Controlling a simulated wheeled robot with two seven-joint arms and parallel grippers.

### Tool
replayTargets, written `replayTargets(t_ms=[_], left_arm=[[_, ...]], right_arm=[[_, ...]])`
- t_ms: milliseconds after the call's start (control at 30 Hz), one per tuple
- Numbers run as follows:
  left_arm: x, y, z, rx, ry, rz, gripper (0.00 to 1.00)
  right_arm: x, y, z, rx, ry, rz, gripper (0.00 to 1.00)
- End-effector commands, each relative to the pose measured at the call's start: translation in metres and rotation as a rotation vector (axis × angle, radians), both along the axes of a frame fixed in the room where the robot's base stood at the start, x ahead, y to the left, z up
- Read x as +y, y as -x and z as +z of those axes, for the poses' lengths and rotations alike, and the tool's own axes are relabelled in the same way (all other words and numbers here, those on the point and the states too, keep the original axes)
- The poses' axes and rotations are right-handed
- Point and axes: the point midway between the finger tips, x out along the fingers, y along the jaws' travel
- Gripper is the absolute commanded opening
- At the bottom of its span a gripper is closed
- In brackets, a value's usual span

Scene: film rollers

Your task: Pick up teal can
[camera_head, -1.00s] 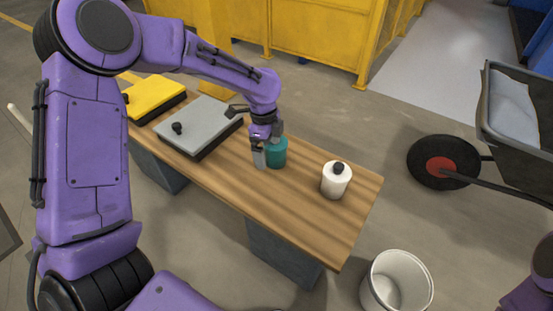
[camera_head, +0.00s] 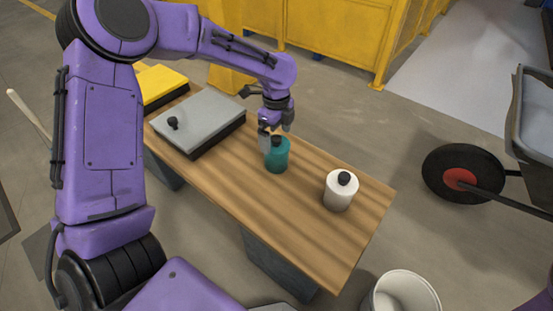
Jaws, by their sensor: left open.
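The teal can (camera_head: 276,158) stands upright on the wooden bench, near its middle, with a dark knob on top. My left gripper (camera_head: 274,139) points down right over the can. It is open, with one grey finger at the can's left side and the other behind its top right. I cannot tell whether the fingers touch the can. Of my right arm only a purple bit shows at the lower right edge; its gripper is out of view.
A white can (camera_head: 339,194) with a black knob stands right of the teal can. A grey box (camera_head: 205,112) and a yellow box (camera_head: 157,79) lie on the wooden bench (camera_head: 240,190) to the left. A white bucket (camera_head: 415,290) and a wheelbarrow (camera_head: 463,178) stand on the floor at right.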

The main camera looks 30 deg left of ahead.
Motion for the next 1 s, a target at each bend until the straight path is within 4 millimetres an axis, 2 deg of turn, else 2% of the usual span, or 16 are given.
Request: replayTargets(t_ms=[33,167,333,567,600,733,767,1000], left_arm=[[-0.001,0.0,-0.011,0.0,0.001,-0.001,1.0],[-0.001,0.001,-0.027,0.001,0.001,0.0,1.0],[0.0,0.004,-0.059,0.0,0.001,0.002,1.0],[0.001,0.004,-0.061,-0.002,0.0,0.004,1.0],[0.001,0.004,-0.061,-0.002,0.0,0.004,0.94],[0.001,0.004,-0.061,-0.002,0.0,0.004,0.51],[0.001,0.004,-0.06,-0.003,0.0,0.004,0.49],[0.001,0.004,-0.058,-0.003,0.0,0.004,0.48]], right_arm=[[0.0,0.0,-0.007,0.0,0.0,0.0,0.43],[0.0,0.0,-0.017,0.0,0.0,0.0,0.43],[0.0,0.0,-0.036,0.0,0.0,0.0,0.43],[0.0,0.0,-0.034,0.0,0.0,0.0,0.43],[0.0,0.0,-0.034,0.0,0.0,0.0,0.43],[0.0,0.0,-0.034,0.0,0.0,0.0,0.43],[0.0,0.0,-0.034,0.0,0.0,0.0,0.43],[0.0,0.0,-0.033,0.0,0.0,0.0,0.43]])
